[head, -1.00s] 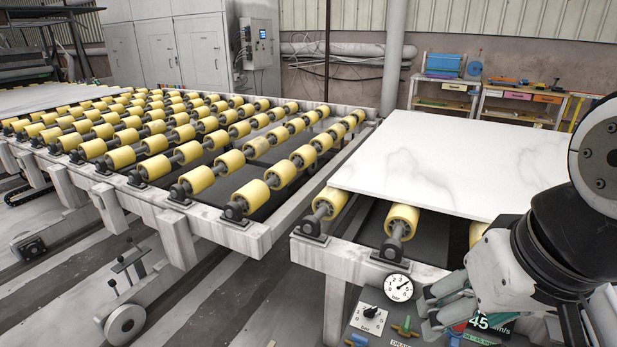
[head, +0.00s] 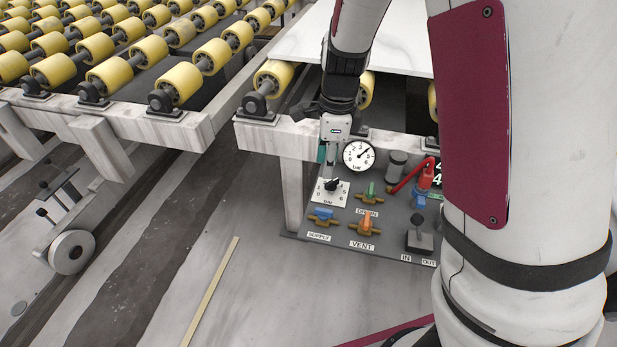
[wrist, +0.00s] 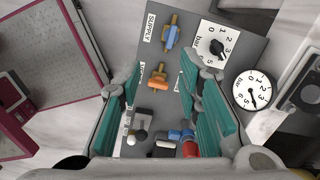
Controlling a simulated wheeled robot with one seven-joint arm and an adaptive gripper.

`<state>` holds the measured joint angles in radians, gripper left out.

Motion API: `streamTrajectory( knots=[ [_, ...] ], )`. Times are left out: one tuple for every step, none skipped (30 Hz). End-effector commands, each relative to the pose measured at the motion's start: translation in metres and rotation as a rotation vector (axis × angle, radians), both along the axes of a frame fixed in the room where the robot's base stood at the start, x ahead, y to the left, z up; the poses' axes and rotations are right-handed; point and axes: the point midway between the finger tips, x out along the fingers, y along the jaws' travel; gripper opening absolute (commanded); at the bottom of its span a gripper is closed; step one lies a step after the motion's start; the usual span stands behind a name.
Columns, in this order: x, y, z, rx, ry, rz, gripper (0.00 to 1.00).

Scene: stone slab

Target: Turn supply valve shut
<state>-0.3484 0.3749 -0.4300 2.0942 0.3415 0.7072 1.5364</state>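The supply valve (head: 322,214) has a blue handle on a brass body, beside a SUPPLY label on the grey panel (head: 290,236). Its handle lies in line with the brass body. The valve also shows in the wrist view (wrist: 171,37), beyond the fingertips. My gripper (head: 327,160) hangs above the panel's back left part, up from the supply valve and apart from it. In the wrist view my gripper (wrist: 160,76) is open and empty, with teal pads wide apart. The orange vent valve (wrist: 158,82) appears between its fingertips, its handle across its body.
Close by are a selector knob (head: 331,185), a pressure gauge (head: 358,155), a green drain valve (head: 370,190), a red-handled part (head: 424,174) and a black IN/OUT lever (head: 420,235). The roller conveyor (head: 195,60) and white slab (head: 305,45) stand behind.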

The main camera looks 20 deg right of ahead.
Motion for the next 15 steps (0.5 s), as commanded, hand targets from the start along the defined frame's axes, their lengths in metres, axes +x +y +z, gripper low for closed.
streamTrajectory(
  knots=[
    [0.009,-0.001,-0.024,-0.018,0.018,-0.06,0.32],
    [0.013,-0.002,-0.032,-0.025,0.021,-0.096,0.32],
    [0.017,-0.004,-0.042,-0.036,0.027,-0.138,0.32],
    [0.019,-0.005,-0.048,-0.043,0.03,-0.163,0.32],
    [0.022,-0.006,-0.053,-0.047,0.032,-0.184,0.32],
    [0.024,-0.006,-0.058,-0.054,0.035,-0.207,0.32],
    [0.025,-0.007,-0.061,-0.056,0.035,-0.221,0.32],
    [0.026,-0.007,-0.063,-0.059,0.037,-0.232,0.32],
    [0.026,-0.008,-0.066,-0.061,0.037,-0.241,0.32],
    [0.027,-0.008,-0.068,-0.062,0.038,-0.245,0.32],
    [0.027,-0.008,-0.07,-0.063,0.038,-0.247,0.32],
    [0.027,-0.008,-0.073,-0.063,0.038,-0.248,0.32],
    [0.027,-0.008,-0.077,-0.062,0.038,-0.248,0.32],
    [0.027,-0.008,-0.08,-0.062,0.038,-0.247,0.32],
    [0.026,-0.008,-0.086,-0.062,0.039,-0.247,0.32]
  ],
)
